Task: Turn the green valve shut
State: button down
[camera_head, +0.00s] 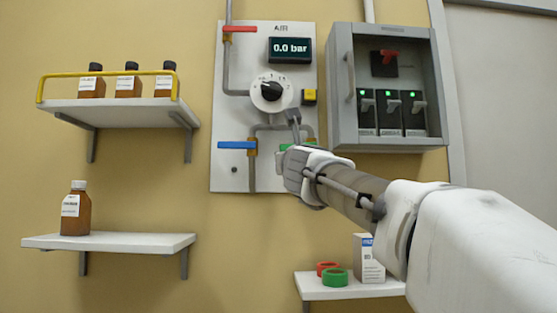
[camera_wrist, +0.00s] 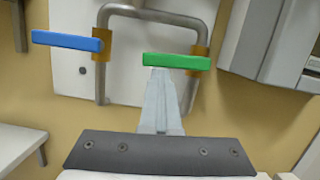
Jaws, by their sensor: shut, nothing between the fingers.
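The green valve handle (camera_wrist: 177,61) lies level in the wrist view, reaching left from its brass body (camera_wrist: 193,82) on an upright grey pipe. In the head view a small part of the green handle (camera_head: 285,147) shows; my gripper hides the rest. My gripper (camera_wrist: 161,74) is shut and empty. Its fingertips show at the handle's lower edge, left of the brass body; I cannot tell whether they touch. In the head view my gripper (camera_head: 293,114) is in front of the panel's lower right.
A blue valve handle (camera_wrist: 67,40) is level to the left on the same pipe loop. A red handle (camera_head: 240,29), a dial (camera_head: 271,91) and a display reading 0.0 bar (camera_head: 290,50) are above. A grey switch box (camera_head: 342,120) stands to the right; shelves (camera_head: 110,241) are lower down.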

jog(key=shift+a+r, duration=0.1)
dwell(0.6)
jog(key=s+f+b, duration=0.5)
jog(key=s+f, duration=0.1)
jog(key=s, duration=0.3)
jog(key=shift+s+f+b, duration=0.2)
jog(key=shift+s+b, duration=0.2)
dwell(0.4)
